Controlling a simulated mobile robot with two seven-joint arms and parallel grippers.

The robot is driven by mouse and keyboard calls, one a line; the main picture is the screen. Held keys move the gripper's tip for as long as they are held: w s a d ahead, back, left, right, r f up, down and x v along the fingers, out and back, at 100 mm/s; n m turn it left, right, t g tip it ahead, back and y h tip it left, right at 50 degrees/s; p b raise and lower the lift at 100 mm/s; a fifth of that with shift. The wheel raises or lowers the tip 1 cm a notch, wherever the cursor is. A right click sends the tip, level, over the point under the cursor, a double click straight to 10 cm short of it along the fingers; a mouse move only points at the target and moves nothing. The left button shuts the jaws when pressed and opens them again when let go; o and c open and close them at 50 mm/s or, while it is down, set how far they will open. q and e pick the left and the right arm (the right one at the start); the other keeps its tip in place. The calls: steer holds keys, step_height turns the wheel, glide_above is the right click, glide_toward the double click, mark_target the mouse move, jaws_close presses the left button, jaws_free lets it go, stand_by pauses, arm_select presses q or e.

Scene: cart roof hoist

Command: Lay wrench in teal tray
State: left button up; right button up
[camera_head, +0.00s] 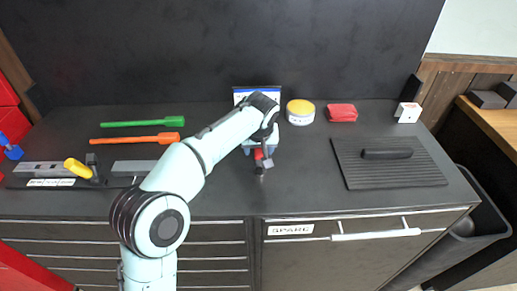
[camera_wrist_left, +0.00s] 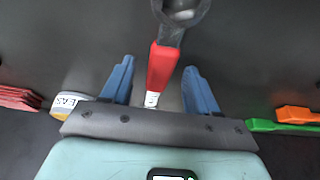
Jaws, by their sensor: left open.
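The wrench (camera_wrist_left: 166,62) has a red handle and a dark grey ring head in the left wrist view. In the head view its red handle (camera_head: 258,155) shows just in front of my left gripper (camera_head: 263,149), over the middle of the worktop. My left gripper's blue fingers (camera_wrist_left: 158,78) are open, one on each side of the handle, with a gap on both sides. The ring head points away from the gripper. My left arm hides part of the worktop. I see no teal tray in either view. My right gripper is not in view.
Green (camera_head: 143,123) and orange (camera_head: 140,138) tools and a yellow-handled hammer (camera_head: 78,168) lie at the left. A yellow-lidded tin (camera_head: 300,112) and red pack (camera_head: 342,113) stand at the back. A ribbed mat (camera_head: 400,170) with a dark bar lies right. A dark bin (camera_head: 470,228) stands beside the bench.

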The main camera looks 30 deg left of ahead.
arm_select(q)
steer(key=shift+r, duration=0.1)
jaws_close()
